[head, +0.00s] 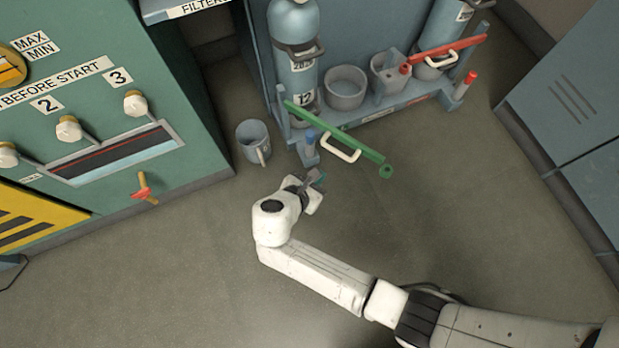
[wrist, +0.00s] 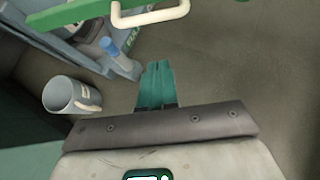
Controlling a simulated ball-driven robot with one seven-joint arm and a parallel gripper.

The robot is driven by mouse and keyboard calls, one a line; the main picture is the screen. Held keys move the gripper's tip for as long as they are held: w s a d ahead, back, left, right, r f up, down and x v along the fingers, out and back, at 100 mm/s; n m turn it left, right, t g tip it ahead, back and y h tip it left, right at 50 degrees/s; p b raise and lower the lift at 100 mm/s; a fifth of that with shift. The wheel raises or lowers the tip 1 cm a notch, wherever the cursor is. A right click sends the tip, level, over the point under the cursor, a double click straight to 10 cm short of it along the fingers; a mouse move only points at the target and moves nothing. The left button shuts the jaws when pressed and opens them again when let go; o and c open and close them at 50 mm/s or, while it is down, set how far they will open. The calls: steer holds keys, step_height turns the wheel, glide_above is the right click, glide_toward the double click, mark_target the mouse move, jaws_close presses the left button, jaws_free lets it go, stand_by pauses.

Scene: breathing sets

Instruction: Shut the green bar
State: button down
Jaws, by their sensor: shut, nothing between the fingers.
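The green bar (head: 335,137) is swung out from the front left of the blue-grey rack, over the floor. It has a pale handle (head: 341,148) on its side and a round ring at its free end. In the wrist view the bar (wrist: 81,10) and its pale handle (wrist: 150,14) cross the top edge. A blue-topped post (head: 310,143) stands on the rack's base below the bar. My gripper (head: 316,176) is shut and empty, in front of the post and apart from the bar and handle. Its teal fingers (wrist: 158,84) lie together in the wrist view.
A grey mug (head: 253,141) stands on the floor left of the rack. A red bar (head: 445,51) lies across the rack's right bay. A green control cabinet (head: 125,100) is at left, a blue-grey cabinet (head: 575,100) at right.

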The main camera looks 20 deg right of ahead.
steer(key=w+d+b, duration=0.2)
steer(key=w+d, duration=0.1)
steer(key=d, duration=0.2)
steer(key=shift+d+f, duration=0.15)
steer(key=shift+f, duration=0.3)
steer(key=shift+w+d, duration=0.1)
